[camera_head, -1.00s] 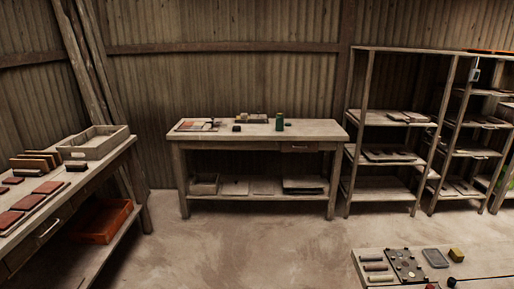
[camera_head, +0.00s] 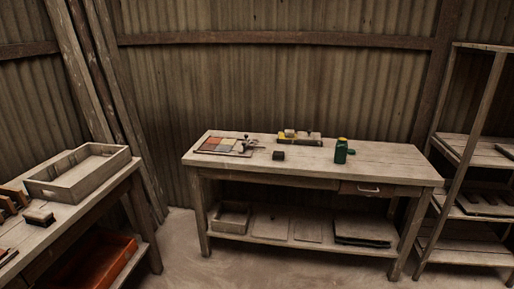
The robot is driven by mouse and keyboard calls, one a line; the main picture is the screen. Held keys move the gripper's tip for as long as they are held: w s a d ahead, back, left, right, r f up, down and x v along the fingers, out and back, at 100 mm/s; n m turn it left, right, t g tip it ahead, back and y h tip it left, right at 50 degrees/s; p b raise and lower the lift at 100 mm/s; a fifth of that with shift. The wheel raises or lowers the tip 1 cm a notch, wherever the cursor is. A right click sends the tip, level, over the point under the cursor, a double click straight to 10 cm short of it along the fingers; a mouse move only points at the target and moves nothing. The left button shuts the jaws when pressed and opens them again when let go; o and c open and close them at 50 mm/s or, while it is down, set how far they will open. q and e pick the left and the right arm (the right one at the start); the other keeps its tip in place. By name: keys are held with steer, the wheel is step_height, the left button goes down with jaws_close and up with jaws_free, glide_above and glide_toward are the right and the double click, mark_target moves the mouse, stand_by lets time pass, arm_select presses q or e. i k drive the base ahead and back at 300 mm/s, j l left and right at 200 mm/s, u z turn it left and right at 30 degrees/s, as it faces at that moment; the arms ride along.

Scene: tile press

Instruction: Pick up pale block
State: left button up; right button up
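I cannot pick out a pale block with certainty. On the workbench (camera_head: 370,160) by the back wall, a low item (camera_head: 300,138) with yellow and pale parts lies near the rear edge; its pale part may be a small block. A small dark block (camera_head: 278,155) lies in front of it. A flat tray of coloured tiles (camera_head: 222,146) lies at the bench's left. A dark green container (camera_head: 341,151) stands upright right of the middle. Neither of my grippers is in view.
A side table at left holds an empty wooden tray (camera_head: 98,182) and a dark block (camera_head: 39,217); an orange bin (camera_head: 100,262) sits below. Shelves (camera_head: 462,190) stand at right. Floor shows in front of the workbench. The bench's right end is clear.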

mark_target(288, 133)
steer(key=i+j+z, duration=0.2)
steer(key=i, duration=0.35)
steer(key=i+j+z, duration=0.15)
steer(key=i, duration=0.4)
